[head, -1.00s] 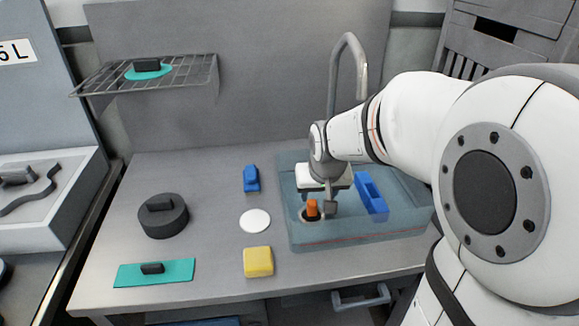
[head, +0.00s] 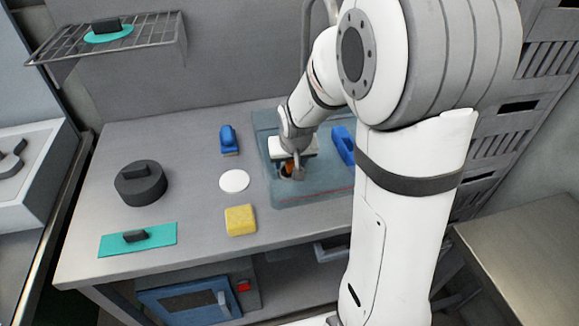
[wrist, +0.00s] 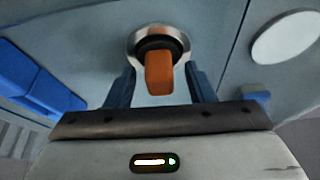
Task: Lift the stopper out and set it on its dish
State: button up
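The stopper has an orange block handle (wrist: 159,73) and sits in a round metal-rimmed drain hole in the sink floor. In the head view its orange handle (head: 288,168) is partly hidden by my gripper (head: 295,168). In the wrist view my gripper (wrist: 160,68) is open, one dark blue finger on each side of the handle, with a visible gap on both sides. The white round dish (head: 234,181) lies flat and empty on the counter left of the sink; it also shows in the wrist view (wrist: 288,38).
The sink basin (head: 315,198) also holds a blue trough (head: 343,145). A blue brush-like block (head: 229,139) and a yellow sponge (head: 240,219) stand near the dish. A dark round weight (head: 140,184) and a teal board (head: 150,240) lie farther left. A faucet rises behind the sink.

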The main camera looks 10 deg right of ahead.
grip_shut()
dwell(0.3)
notch_tip(320, 180, up, 10)
notch_tip(320, 180, up, 7)
jog(key=p, duration=0.5)
dwell(0.9)
